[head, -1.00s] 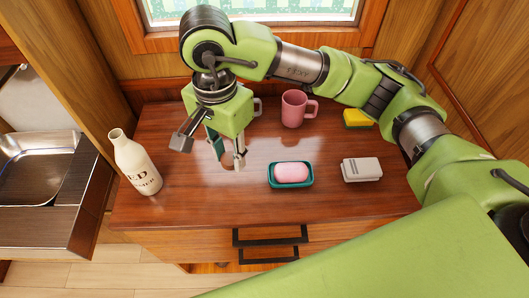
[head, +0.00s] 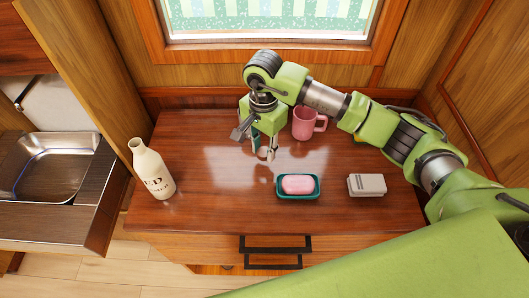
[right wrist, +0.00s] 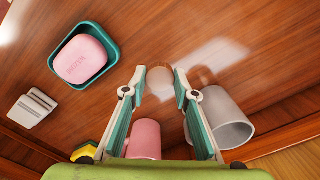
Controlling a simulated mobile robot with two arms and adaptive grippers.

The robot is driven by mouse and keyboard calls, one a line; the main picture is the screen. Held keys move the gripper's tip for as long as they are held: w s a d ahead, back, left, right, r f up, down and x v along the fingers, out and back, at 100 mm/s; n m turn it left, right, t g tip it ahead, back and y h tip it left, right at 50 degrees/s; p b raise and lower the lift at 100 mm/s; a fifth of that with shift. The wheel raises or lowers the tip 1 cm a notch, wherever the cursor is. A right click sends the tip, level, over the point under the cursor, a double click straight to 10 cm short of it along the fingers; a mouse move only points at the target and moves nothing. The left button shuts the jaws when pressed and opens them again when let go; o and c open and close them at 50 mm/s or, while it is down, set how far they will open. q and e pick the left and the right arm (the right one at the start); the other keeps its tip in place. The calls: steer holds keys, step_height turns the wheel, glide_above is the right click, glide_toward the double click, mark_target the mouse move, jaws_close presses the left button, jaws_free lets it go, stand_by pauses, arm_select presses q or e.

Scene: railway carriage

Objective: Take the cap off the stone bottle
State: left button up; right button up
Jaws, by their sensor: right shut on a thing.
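The stone bottle (head: 155,172), cream with dark lettering, stands upright at the left end of the wooden tabletop in the head view. Its mouth is bare, with no cap on it. My right gripper (head: 262,154) is over the back middle of the tabletop, well to the right of the bottle. In the right wrist view its fingertips (right wrist: 160,82) are closed on a round tan thing, the cap (right wrist: 160,79). My left gripper is out of view.
A pink mug (head: 307,123) stands just right of my gripper; a grey mug (right wrist: 226,122) is close by in the wrist view. Pink soap (head: 298,184) in a teal dish (head: 283,195), a pale block (head: 366,185) and a yellow sponge (right wrist: 86,150) lie rightward. The front left tabletop is clear.

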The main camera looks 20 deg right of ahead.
mark_target(265, 150)
step_height(265, 150, down, 3)
steer(key=shift+w+d+f+p, duration=0.1)
steer(key=shift+d+p, duration=0.05)
steer(key=shift+p, duration=0.7)
steer(key=shift+f, duration=0.2)
steer(key=shift+f, duration=0.1)
steer(key=shift+f+b, duration=0.1)
steer(key=shift+b, duration=0.25)
steer(key=o, duration=1.2)
steer(key=shift+o, duration=0.2)
